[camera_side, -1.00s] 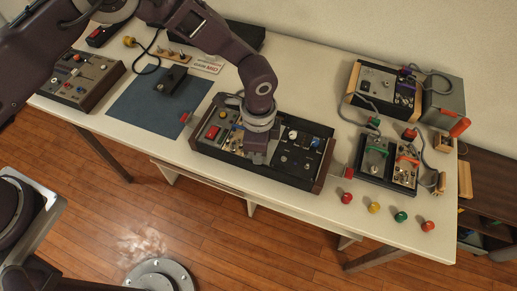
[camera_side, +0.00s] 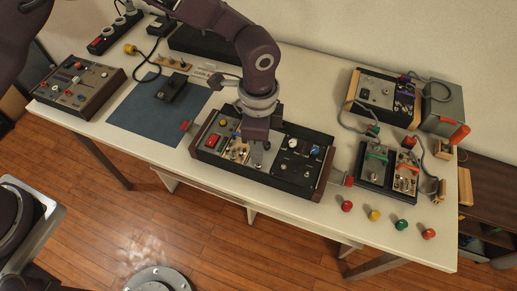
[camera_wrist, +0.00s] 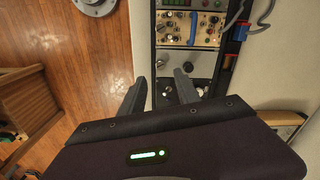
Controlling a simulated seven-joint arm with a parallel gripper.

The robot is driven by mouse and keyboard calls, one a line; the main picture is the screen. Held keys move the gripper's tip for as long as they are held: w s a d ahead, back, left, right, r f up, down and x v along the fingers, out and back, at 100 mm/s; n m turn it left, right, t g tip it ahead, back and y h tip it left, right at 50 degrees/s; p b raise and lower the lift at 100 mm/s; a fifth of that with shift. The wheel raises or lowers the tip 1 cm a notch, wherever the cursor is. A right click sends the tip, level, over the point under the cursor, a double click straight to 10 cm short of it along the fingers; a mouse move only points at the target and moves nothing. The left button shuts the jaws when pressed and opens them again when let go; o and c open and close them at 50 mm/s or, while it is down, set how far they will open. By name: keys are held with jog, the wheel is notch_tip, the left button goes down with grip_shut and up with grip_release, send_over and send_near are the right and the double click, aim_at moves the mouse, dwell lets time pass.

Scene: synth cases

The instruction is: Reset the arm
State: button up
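My gripper (camera_side: 257,141) is above the middle of a long dark equipment case (camera_side: 318,174) with brown end panels. The side view does not show a clear gap between fingers and case. In the wrist view my gripper (camera_wrist: 160,84) has its two dark fingers spread apart, with nothing between them. Beyond the fingers, the case's panels (camera_wrist: 189,62) show knobs and switches.
On the white table (camera_side: 290,214), a blue mat (camera_side: 140,118) lies left of the case and a grey control box (camera_side: 75,85) stands at far left. Smaller cabled cases (camera_side: 376,92) are at right. Red (camera_side: 347,206), yellow (camera_side: 374,215) and other knobs line the front edge.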

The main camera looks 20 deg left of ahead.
dwell(0.4)
jog(key=s+a+r+n+t, duration=0.2)
jog(key=a+r+n, duration=0.2)
jog(key=a+r, duration=0.65)
jog(key=s+a+r+n+t, duration=0.1)
jog(key=s+a+r+n, duration=0.15)
jog(key=a+r, duration=0.75)
jog(key=s+a+r+n+t, duration=0.1)
jog(key=s+a+r+n, duration=0.1)
jog(key=s, duration=0.3)
jog(key=s+a+r+n, duration=0.2)
jog(key=s+n, duration=0.1)
jog(key=s, duration=0.3)
jog(key=s+a+r+n+t, duration=0.1)
jog(key=s+a+n, duration=0.1)
jog(key=s, duration=0.3)
jog(key=shift+s+a+r+n+t, duration=0.3)
jog(key=shift+s+r+n, duration=0.1)
jog(key=shift+n, duration=0.45)
